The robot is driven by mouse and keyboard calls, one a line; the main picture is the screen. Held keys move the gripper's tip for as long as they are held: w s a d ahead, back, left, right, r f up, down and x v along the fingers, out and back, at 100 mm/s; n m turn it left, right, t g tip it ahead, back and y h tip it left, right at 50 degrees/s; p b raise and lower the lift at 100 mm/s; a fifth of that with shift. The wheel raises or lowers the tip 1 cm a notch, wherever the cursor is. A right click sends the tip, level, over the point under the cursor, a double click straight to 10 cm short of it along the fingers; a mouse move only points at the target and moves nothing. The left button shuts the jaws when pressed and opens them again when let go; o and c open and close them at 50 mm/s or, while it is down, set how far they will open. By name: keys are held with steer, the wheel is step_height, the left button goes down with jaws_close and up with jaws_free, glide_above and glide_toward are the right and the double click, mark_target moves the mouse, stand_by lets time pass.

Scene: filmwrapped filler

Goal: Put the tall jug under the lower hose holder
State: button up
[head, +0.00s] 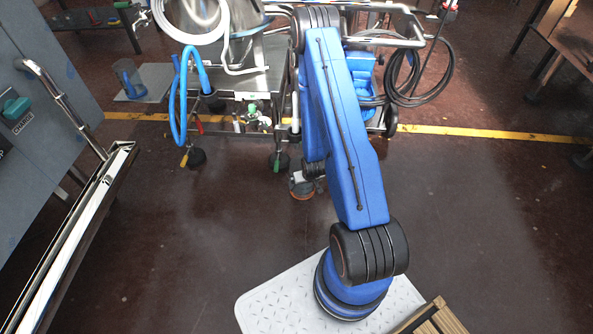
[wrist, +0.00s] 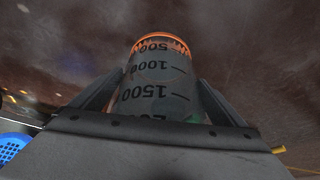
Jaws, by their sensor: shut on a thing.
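My gripper (wrist: 160,82) is shut on a tall grey graduated jug (wrist: 158,70), with one finger on each side of it. The jug has dark volume marks, and its far end has an orange ring. In the head view my arm hides most of the jug; an orange-edged round end (head: 302,193) shows below the gripper, above the dark floor. I cannot make out which part of the steel cart (head: 262,82) is the lower hose holder. A white hose coil (head: 190,38) and a blue hose (head: 173,118) hang at the cart's left side.
A black cable coil (head: 388,78) hangs at the cart's right. A grey cabinet (head: 30,75) with a rail is at the far left. The floor (head: 490,215) at the right is clear.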

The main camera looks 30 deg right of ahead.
steer(key=w+d+f, duration=0.2)
steer(key=w+f, duration=0.1)
steer(key=w, duration=0.8)
steer(key=shift+d+f, duration=0.2)
steer(key=shift+w, duration=0.1)
steer(key=o, duration=1.1)
steer(key=shift+f, duration=0.15)
